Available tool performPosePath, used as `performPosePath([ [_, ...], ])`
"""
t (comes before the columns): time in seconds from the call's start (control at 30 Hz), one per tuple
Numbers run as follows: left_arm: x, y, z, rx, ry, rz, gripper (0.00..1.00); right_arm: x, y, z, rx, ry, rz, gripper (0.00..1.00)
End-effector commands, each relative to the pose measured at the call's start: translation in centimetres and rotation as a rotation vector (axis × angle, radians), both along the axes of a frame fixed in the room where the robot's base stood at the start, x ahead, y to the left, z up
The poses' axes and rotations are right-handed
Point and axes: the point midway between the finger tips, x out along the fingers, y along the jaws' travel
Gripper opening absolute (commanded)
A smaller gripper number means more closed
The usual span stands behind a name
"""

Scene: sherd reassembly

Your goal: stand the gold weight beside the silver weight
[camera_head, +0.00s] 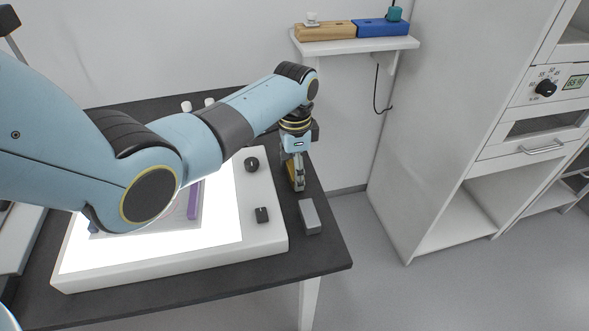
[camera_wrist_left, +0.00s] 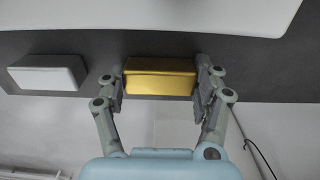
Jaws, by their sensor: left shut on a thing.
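The gold weight (camera_wrist_left: 160,80) is a yellow block between the fingers of my left gripper in the left wrist view. My left gripper (camera_head: 298,183) is shut on it, one finger at each end. In the head view the fingers and arm hide most of the gold weight; a sliver (camera_head: 290,170) shows. The silver weight (camera_head: 310,217) is a grey block on the dark table strip, nearer the front than the gripper. In the left wrist view the silver weight (camera_wrist_left: 46,73) lies left of the gold one, with a gap between. I cannot tell whether the gold weight touches the table.
A lit white light box (camera_head: 270,237) with two dark knobs fills much of the dark table (camera_head: 325,258), left of the weights. The table's right edge is close by. A wall shelf (camera_head: 350,46) holds a wooden block and a blue block. A white cabinet (camera_head: 440,120) stands right.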

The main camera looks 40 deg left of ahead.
Motion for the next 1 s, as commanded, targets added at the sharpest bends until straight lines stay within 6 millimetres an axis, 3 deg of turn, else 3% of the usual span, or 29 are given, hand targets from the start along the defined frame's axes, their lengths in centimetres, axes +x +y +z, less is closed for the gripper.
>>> performPosePath([
  [0.13, 0.0, 0.0, -0.3, 0.0, -0.001, 0.0, 0.17, 0.0, 0.0, -0.1, 0.0, 0.0, 0.0, 0.7],
  [0.17, 0.0, 0.0, -0.3, 0.0, 0.0, 0.0, 0.68, 0.0, 0.0, -0.1, 0.0, 0.0, 0.0, 0.7],
  [0.33, 0.0, 0.0, -0.3, 0.0, 0.0, 0.0, 0.91, 0.0, 0.0, -0.1, 0.0, 0.001, 0.0, 0.7],
  [0.67, 0.0, 0.0, 0.1, 0.0, 0.0, 0.0, 0.91, 0.0, 0.0, 0.1, 0.0, 0.0, 0.0, 0.7],
  [0.77, 0.0, 0.0, 1.3, 0.001, -0.002, 0.0, 0.91, 0.0, 0.0, 0.4, 0.0, 0.0, 0.0, 0.7],
  [1.0, 0.1, 0.0, 6.7, 0.001, -0.005, 0.0, 0.91, 0.1, 0.0, 1.5, 0.0, -0.002, 0.0, 0.7],
])
